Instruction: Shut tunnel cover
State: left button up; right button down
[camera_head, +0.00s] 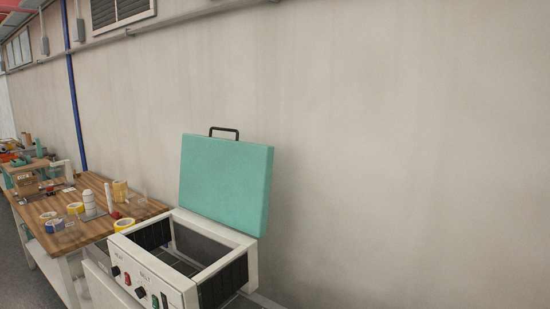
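The tunnel cover (225,185) is a teal panel with a dark handle (224,131) on its top edge. It stands raised and open, nearly upright, at the back of the white tunnel machine (217,269). The machine's open top shows a hollow inside with dark strip curtains (224,281) at its end. Knobs and a red switch sit on the front panel (146,281). Neither of my grippers is in view, and nothing touches the cover.
A wooden table (150,207) stands left of the machine, holding several tape rolls, including a blue one (54,226) and a yellow one (124,224), and a white cylinder (89,202). A bare wall (400,150) runs behind. The right side looks clear.

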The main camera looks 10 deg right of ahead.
aim_at(226, 182)
jog(key=i+j+u, duration=0.15)
jog(key=i+j, duration=0.35)
jog(key=i+j+u, duration=0.1)
jog(key=i, duration=0.15)
